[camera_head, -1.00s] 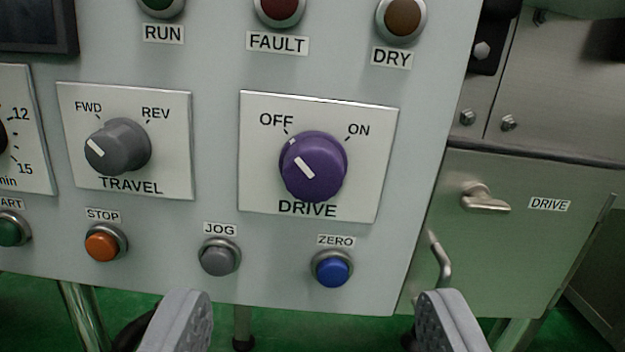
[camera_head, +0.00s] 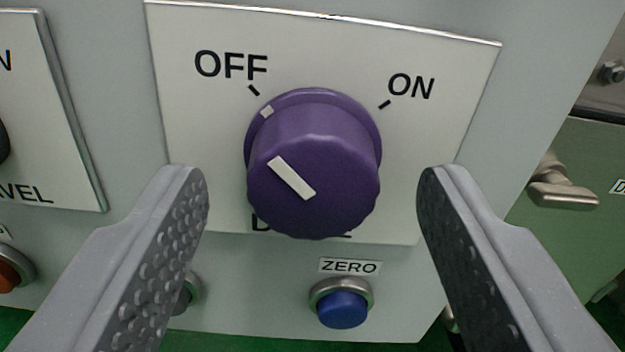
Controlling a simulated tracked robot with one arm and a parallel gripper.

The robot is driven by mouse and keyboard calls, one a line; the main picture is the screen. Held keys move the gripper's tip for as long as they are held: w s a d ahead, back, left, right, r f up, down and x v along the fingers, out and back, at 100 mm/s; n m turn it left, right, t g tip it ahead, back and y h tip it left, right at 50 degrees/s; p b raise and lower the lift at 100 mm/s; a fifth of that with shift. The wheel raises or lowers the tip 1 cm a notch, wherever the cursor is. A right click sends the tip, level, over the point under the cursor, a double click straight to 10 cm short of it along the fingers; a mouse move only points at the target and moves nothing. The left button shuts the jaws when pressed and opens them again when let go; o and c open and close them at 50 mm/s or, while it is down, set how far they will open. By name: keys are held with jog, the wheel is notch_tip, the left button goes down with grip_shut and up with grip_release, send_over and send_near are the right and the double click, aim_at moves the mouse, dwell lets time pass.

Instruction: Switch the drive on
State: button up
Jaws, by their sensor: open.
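The purple DRIVE knob (camera_head: 325,205) sits on a pale plate (camera_head: 185,130) on the grey panel. Its white pointer line slants up and left, toward the OFF mark (camera_head: 232,65). The ON mark (camera_head: 411,86) is at the upper right of the knob. The knob's lower edge covers most of the DRIVE label. My gripper (camera_head: 314,185) is open, with one finger to the left of the knob and one to the right. Gaps show between both fingers and the knob in the picture, and nothing is held.
A blue ZERO button (camera_head: 342,309) is below the knob, between my fingers in the picture. A grey button (camera_head: 187,290) is partly hidden behind my left finger. The TRAVEL plate (camera_head: 45,150) is at the left. A green cabinet with a metal handle (camera_head: 563,190) is at the right.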

jog(key=c, duration=1)
jog(key=m+p, duration=0.2)
jog(key=m, duration=0.2)
jog(key=shift+r, duration=0.15)
jog(key=m+p, duration=0.1)
jog(key=m, duration=0.3)
jog(key=shift+m, duration=0.3)
jog(key=m+b, duration=0.1)
jog(key=m, duration=0.3)
jog(key=shift+d+m, duration=0.15)
jog(key=shift+m, duration=0.15)
jog(key=m+b, duration=0.1)
jog(key=m, duration=0.1)
jog(key=m+b, duration=0.1)
jog(key=m, duration=0.1)
jog(key=shift+d+f+m, duration=0.1)
jog(key=shift+f+m, duration=0.1)
jog(key=shift+m, duration=0.1)
jog(key=shift+d, duration=0.1)
